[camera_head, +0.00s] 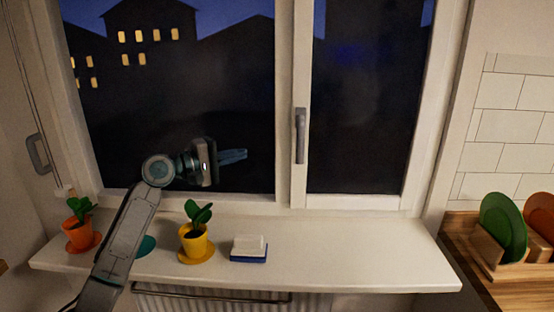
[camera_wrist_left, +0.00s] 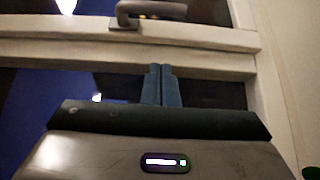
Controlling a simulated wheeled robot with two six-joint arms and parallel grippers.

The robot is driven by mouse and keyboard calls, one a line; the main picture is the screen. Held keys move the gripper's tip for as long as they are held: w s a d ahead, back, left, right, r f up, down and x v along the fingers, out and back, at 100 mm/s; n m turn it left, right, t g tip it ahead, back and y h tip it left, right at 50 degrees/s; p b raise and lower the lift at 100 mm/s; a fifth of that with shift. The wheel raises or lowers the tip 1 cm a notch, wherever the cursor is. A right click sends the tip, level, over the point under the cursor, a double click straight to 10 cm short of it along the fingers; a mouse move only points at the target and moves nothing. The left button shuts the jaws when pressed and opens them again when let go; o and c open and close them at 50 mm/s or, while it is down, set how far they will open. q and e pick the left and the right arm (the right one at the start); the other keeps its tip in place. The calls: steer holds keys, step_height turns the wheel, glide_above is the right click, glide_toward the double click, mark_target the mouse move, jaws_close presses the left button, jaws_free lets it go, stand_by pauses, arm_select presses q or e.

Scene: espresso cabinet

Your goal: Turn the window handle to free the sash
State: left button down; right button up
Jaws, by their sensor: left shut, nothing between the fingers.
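The grey window handle (camera_head: 300,135) hangs downward on the left edge of the right sash (camera_head: 408,170) in the head view. The sash sits flush in its frame. My left gripper (camera_head: 242,155) is to the left of the handle, in front of the dark left pane, and apart from the handle. Its blue fingers are together with nothing between them; they also show in the left wrist view (camera_wrist_left: 161,85). My right gripper is not in view.
On the white sill (camera_head: 340,255) stand an orange pot (camera_head: 77,233), a yellow pot (camera_head: 193,240) with a plant, and a white and blue block (camera_head: 249,246). The sill's right part is clear. A rack with a green plate (camera_head: 503,228) stands at the right.

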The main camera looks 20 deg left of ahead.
mark_target(300, 141)
arm_select(q)
steer(key=s+d+p+x, duration=0.2)
steer(key=p+x, duration=0.4)
steer(key=x, duration=0.6)
steer(key=shift+w+d, duration=0.3)
steer(key=shift+d, duration=0.05)
steer(key=shift+r, duration=0.1)
